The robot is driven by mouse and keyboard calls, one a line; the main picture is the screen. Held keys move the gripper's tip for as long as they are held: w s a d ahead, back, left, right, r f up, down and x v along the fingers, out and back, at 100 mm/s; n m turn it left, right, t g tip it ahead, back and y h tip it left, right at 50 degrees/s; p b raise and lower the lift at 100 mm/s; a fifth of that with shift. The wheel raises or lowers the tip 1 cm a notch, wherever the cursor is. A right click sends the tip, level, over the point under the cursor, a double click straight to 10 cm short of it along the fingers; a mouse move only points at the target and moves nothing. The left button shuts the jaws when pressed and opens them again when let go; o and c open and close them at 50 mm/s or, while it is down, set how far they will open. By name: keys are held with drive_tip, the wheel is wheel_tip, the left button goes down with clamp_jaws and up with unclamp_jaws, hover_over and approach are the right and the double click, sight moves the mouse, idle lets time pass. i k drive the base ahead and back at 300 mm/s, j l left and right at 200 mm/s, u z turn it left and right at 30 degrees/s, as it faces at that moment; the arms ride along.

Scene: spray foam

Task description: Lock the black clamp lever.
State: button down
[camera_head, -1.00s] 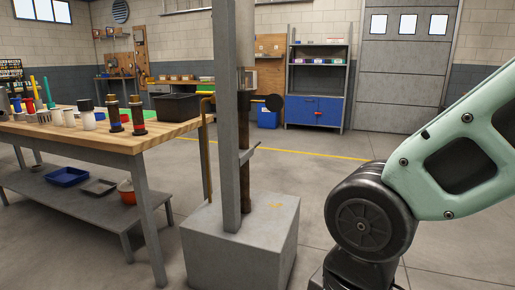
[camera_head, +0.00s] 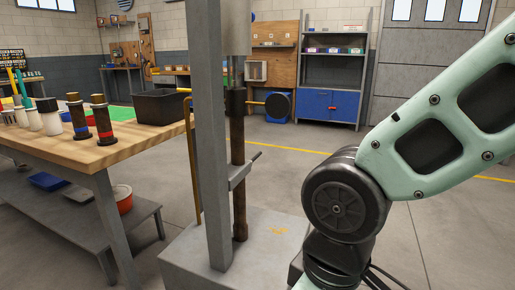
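A grey upright post (camera_head: 210,130) stands on a grey block base (camera_head: 185,257). A dark brown rod (camera_head: 238,195) hangs beside the post on its right. A grey bracket (camera_head: 237,178) at about mid-height joins the post and the rod. A small lever with a dark tip (camera_head: 256,156) sticks out from the bracket, up and to the right; it may be the clamp lever, and I cannot tell whether it is locked. My arm fills the right side, with its dark joint right of the post and apart from it. My gripper is out of view.
A wooden workbench (camera_head: 95,153) stands at left with a black bin (camera_head: 160,105), spools and bottles. A thin yellow-brown pipe (camera_head: 193,165) runs beside the post. A black disc (camera_head: 279,105) shows behind it. A shelf with a blue cabinet (camera_head: 330,106) stands behind. The floor at back right is clear.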

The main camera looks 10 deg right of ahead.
sight(259, 153)
drive_tip(key=i+l+u, duration=0.25)
drive_tip(key=i+l, duration=0.7)
